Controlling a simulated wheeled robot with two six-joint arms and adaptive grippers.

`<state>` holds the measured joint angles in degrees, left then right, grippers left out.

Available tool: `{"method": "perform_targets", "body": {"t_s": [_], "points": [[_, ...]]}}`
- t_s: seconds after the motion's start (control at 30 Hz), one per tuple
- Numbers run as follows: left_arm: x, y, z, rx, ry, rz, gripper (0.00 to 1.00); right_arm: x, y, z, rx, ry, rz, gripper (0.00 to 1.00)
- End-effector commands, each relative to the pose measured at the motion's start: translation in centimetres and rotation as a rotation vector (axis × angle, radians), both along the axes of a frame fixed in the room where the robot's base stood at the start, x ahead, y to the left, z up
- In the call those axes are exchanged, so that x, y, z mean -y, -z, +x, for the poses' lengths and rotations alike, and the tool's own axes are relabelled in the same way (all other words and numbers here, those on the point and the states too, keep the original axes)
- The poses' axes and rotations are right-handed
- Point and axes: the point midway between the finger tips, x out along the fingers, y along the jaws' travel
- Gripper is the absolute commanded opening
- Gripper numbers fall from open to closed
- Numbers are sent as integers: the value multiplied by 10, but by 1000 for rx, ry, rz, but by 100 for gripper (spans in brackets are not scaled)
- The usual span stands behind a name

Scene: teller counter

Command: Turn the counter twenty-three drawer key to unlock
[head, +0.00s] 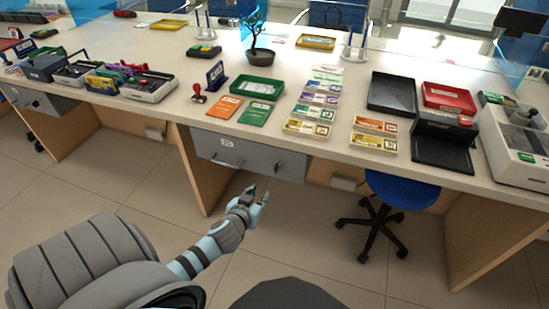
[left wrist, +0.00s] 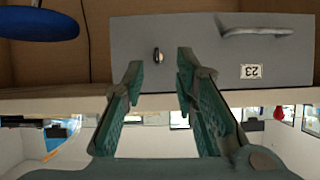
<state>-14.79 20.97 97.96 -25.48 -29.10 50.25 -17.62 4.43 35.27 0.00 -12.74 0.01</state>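The grey drawer (head: 252,153) under the counter has a bar handle (head: 226,163) at its left and a key (head: 278,167) in its lock at the right. The left wrist view is upside down; there the drawer (left wrist: 200,75) carries a label (left wrist: 250,71) reading 23. The key (left wrist: 157,56) shows there as a small dark piece with a brassy part. My left gripper (head: 258,193) is open and empty, in front of and below the drawer. In the left wrist view its fingertips (left wrist: 160,68) lie either side of the key, apparently apart from it. My right gripper is out of view.
The counter top (head: 200,125) above the drawer holds several note bundles, a green tray (head: 257,87) and a red stamp (head: 198,93). A wooden side panel (head: 205,178) stands left of the drawer. A blue stool (head: 403,190) is at the right. The floor before the drawer is clear.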

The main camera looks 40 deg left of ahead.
Motion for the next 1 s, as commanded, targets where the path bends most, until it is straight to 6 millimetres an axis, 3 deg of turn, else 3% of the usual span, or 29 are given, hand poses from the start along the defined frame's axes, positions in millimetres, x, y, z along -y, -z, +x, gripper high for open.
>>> {"method": "perform_targets", "body": {"t_s": [0.07,0.13,0.27,0.5,0.6,0.73,1.0], "points": [[0,-22,13,70,-5,-6,27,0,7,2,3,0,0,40],[-2,-25,21,85,-8,-10,27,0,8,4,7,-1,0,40],[-10,-14,47,85,-8,-12,27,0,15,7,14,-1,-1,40],[-30,15,109,82,-6,-14,27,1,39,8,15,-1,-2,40],[-36,22,126,82,-5,-15,27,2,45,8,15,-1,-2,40],[-39,25,137,82,-3,-13,27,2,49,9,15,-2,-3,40],[-40,25,139,80,-3,-14,27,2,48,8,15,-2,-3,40]]}}
